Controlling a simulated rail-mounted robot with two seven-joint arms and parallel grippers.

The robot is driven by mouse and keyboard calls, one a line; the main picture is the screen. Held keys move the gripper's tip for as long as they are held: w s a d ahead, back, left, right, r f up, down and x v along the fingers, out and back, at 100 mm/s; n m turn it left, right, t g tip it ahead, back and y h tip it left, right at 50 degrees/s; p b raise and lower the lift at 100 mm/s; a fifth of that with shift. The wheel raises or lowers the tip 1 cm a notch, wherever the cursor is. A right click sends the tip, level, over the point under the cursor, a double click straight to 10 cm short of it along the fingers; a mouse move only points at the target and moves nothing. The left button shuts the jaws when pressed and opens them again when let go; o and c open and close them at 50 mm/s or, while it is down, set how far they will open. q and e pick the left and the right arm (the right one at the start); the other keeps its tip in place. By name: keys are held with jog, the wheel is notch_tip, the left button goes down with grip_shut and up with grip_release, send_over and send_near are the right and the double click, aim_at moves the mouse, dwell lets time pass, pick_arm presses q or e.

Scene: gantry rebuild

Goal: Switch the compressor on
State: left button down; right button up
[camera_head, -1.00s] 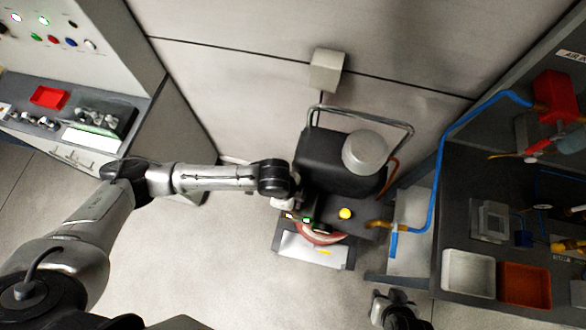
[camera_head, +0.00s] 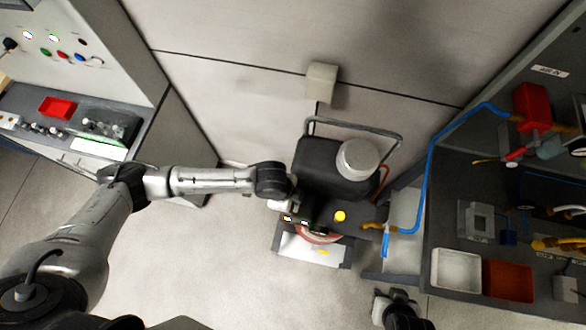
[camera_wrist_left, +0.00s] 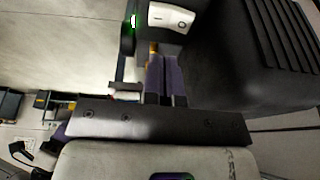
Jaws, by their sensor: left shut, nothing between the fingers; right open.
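The compressor (camera_head: 322,165) stands on the floor by the wall, with a black body, a round silver canister (camera_head: 358,160) on top and a yellow knob (camera_head: 340,216) at its front. My left gripper (camera_head: 302,214) is at the compressor's left front, mostly hidden by its own wrist. In the left wrist view, a white rocker switch (camera_wrist_left: 171,18) with marks on it lies just beyond the shut fingers of my left gripper (camera_wrist_left: 160,62). I cannot tell whether the fingertips touch it. My right gripper (camera_head: 390,302) is open and empty at the bottom, away from the compressor.
A dark workbench (camera_head: 400,274) on the right holds a white tray (camera_head: 456,270) and an orange-red tray (camera_head: 509,280). A blue hose (camera_head: 432,165) runs from it toward the compressor's front. A control panel with lights (camera_head: 60,40) stands at the left. Bare floor lies between.

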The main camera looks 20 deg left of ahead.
pick_arm(q)
jog(key=s+v, duration=0.1)
jog(key=v, duration=0.7)
jog(key=shift+s+r, duration=0.3)
jog(key=shift+s, duration=0.05)
jog(key=shift+a, duration=0.1)
